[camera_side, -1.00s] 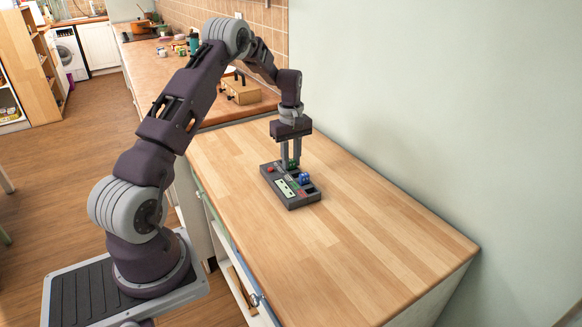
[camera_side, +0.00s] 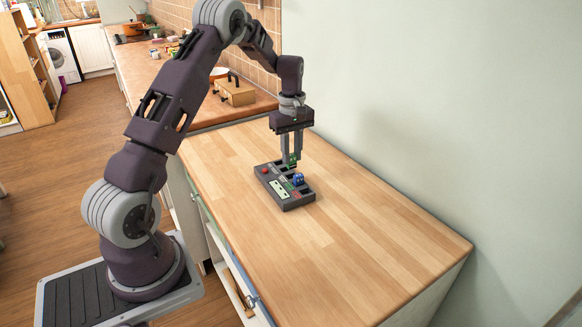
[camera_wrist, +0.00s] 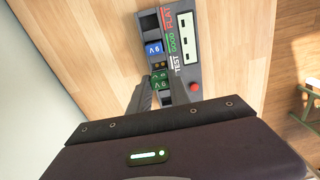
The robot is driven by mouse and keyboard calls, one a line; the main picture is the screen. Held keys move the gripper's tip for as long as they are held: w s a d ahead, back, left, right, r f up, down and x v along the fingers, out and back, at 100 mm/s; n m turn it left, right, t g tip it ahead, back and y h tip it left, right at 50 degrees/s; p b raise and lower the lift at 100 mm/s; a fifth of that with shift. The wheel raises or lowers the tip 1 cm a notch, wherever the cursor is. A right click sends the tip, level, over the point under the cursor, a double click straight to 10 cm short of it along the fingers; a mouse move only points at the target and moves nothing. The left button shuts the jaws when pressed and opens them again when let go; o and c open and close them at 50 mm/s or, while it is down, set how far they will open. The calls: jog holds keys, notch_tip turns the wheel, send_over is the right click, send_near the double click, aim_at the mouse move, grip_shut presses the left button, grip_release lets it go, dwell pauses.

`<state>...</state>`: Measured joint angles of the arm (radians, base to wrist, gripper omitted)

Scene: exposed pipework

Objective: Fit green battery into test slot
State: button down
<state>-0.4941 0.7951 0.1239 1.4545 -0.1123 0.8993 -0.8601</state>
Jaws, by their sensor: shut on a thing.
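My gripper (camera_side: 291,160) is shut on the green battery (camera_side: 293,160), just above the far end of the dark tester (camera_side: 286,203). In the wrist view the fingers (camera_wrist: 158,92) pinch the green battery (camera_wrist: 160,79). Its lower end is hidden, so I cannot tell whether it touches the tester. Beside it, the slot by the word TEST (camera_wrist: 160,64) looks empty, with small contacts showing. The blue battery (camera_wrist: 154,48) stands upright in the bay beyond that; it also shows in the side view (camera_side: 298,179).
A red button (camera_wrist: 195,87) and a pale gauge panel (camera_wrist: 188,37) are on the tester's top. The wooden worktop (camera_side: 350,235) around the tester is clear. A wooden box (camera_side: 235,93) stands on the further counter, and a wall runs along the right.

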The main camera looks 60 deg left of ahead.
aim_at(292, 169)
jog(key=shift+f, duration=2.2)
jog(key=shift+f, duration=0.15)
jog(key=c, duration=1.2)
grip_release()
